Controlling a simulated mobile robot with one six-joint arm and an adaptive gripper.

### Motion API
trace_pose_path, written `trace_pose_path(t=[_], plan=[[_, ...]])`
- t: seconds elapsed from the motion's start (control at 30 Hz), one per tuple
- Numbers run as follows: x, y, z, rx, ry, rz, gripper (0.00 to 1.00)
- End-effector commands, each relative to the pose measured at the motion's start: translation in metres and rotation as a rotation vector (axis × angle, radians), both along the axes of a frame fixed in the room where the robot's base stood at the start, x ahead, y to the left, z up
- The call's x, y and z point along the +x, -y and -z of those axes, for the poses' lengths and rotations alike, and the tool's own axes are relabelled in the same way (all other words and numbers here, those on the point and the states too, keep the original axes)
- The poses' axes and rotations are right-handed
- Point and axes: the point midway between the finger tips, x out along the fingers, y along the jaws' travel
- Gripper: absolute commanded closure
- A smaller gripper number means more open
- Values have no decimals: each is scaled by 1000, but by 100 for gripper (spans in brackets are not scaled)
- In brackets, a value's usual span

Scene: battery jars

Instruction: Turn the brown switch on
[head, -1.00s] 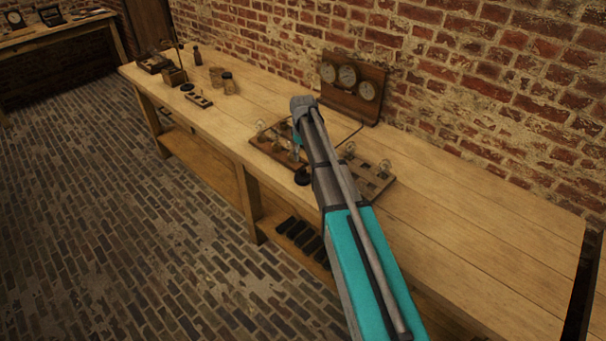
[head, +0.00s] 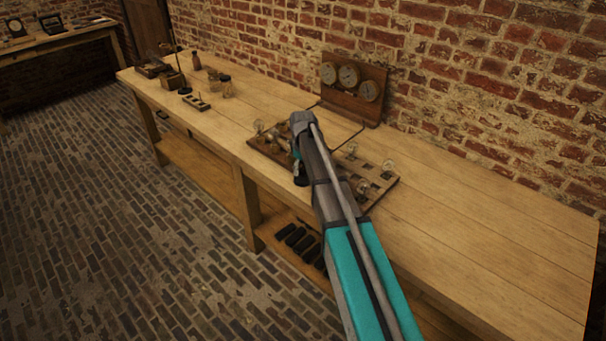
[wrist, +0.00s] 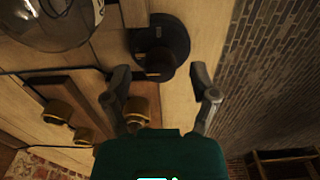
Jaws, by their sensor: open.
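A dark round switch base (wrist: 172,32) with a dark brown knob (wrist: 158,62) stands on the bench in the wrist view, at the top centre. I take it for the brown switch; which position it is in I cannot tell. My gripper (wrist: 160,82) is open and empty, its two fingertips spread to either side just below the knob in the picture. I see no contact. In the head view my gripper (head: 299,172) hangs over the bench's front edge beside the wooden board, and the arm hides most of the switch.
Brass fittings (wrist: 60,110) on a wooden board and a glass jar (wrist: 55,20) lie left in the wrist view. In the head view, a rack with glass bulbs (head: 372,190) sits right of my arm, and a gauge panel (head: 350,88) stands behind. The bench's right part is clear.

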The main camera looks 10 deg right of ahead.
Motion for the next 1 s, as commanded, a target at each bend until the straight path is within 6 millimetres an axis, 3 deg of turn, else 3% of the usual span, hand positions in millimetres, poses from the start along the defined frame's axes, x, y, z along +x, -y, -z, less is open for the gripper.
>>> trace_pose_path(t=[0.57, 0.9, 1.0], plan=[[0, 0, 8, 0, 0, 0, 25], [0, 0, 8, 0, 0, 0, 88], [0, 0, 8, 0, 0, 0, 100]])
